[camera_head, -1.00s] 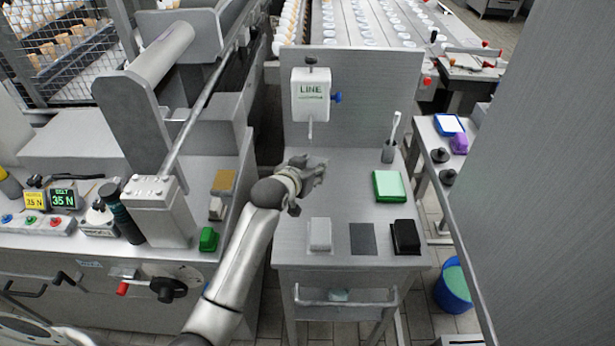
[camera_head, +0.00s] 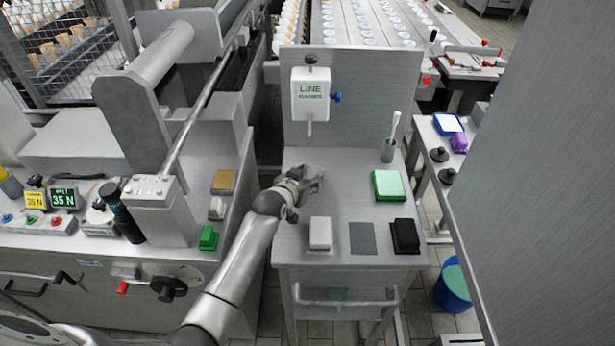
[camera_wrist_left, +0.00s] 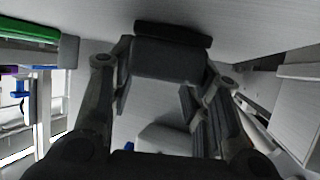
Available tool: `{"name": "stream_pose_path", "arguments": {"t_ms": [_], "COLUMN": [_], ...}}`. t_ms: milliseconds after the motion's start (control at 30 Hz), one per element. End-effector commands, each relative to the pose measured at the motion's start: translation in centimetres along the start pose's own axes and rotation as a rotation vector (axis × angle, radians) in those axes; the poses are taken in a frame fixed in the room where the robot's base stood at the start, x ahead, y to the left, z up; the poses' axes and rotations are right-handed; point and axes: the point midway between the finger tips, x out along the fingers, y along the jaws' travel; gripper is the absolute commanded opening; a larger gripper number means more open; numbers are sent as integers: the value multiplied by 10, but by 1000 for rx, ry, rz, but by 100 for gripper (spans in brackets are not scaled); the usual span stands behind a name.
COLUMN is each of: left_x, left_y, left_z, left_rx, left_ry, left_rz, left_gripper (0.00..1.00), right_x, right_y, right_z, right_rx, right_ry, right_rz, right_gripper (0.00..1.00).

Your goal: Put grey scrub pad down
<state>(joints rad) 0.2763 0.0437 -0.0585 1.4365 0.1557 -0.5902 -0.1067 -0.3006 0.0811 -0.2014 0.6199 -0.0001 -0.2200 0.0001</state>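In the left wrist view a dark grey block with a blackish edge, which I take to be the grey scrub pad (camera_wrist_left: 168,60), sits between the fingers of my left gripper (camera_wrist_left: 165,75). The fingers touch its two ends. In the head view my left gripper (camera_head: 308,182) hangs over the left part of the steel table (camera_head: 340,172), and the pad is hard to make out against it. A flat dark grey square (camera_head: 362,238) lies near the table's front edge, between a whitish block (camera_head: 320,233) and a black block (camera_head: 405,236). My right gripper is out of view.
A green pad (camera_head: 388,186) lies at the table's right, with a cup holding a brush (camera_head: 389,150) behind it. A LINE dispenser (camera_head: 311,95) hangs on the back panel. A machine bench (camera_head: 232,180) stands close on the left. The table's middle is clear.

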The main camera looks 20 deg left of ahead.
Motion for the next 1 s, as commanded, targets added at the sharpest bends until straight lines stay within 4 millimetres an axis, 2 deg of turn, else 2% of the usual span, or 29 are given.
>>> {"name": "stream_pose_path", "arguments": {"t_ms": [33, 167, 567, 767, 1000], "left_x": [0, 0, -3, -23, -62], "left_y": [0, 0, 0, 0, 0], "left_z": [0, 1, -3, -2, -3], "left_rx": [0, 0, 0, 1, 1], "left_ry": [-2, -2, -2, -1, -1], "left_rz": [0, 0, 0, 0, 0], "left_gripper": [50, 65, 65, 65, 65], "right_x": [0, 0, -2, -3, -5], "right_y": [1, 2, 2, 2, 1], "right_z": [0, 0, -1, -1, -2], "right_rx": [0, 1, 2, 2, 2], "right_ry": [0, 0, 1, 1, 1], "right_rz": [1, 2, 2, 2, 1], "right_gripper": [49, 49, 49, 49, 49]}}
